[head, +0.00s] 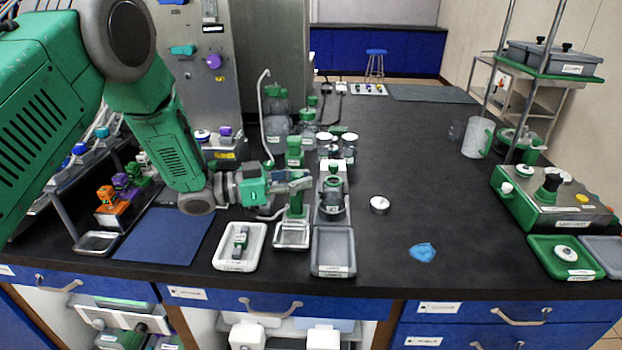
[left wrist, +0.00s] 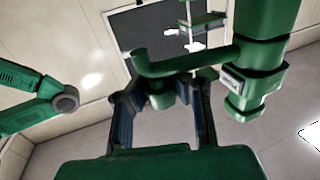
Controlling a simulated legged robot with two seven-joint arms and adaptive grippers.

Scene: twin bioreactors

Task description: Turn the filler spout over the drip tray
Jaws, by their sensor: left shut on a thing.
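My left gripper (head: 300,182) reaches in from the left at the green filler column (head: 295,210) and is shut on its green spout. A small metal drip tray (head: 291,236) lies at the foot of the column. The gripper hides much of the spout in the head view, so I cannot tell exactly where its outlet points. My right gripper is not in view.
A white tray (head: 258,258) holding a small green device and a grey tray (head: 333,270) flank the drip tray. A blue mat (head: 160,237) lies left. Glass vessels (head: 278,125) stand behind. A round white-topped item (head: 379,204) and blue cloth (head: 423,252) lie on otherwise clear bench.

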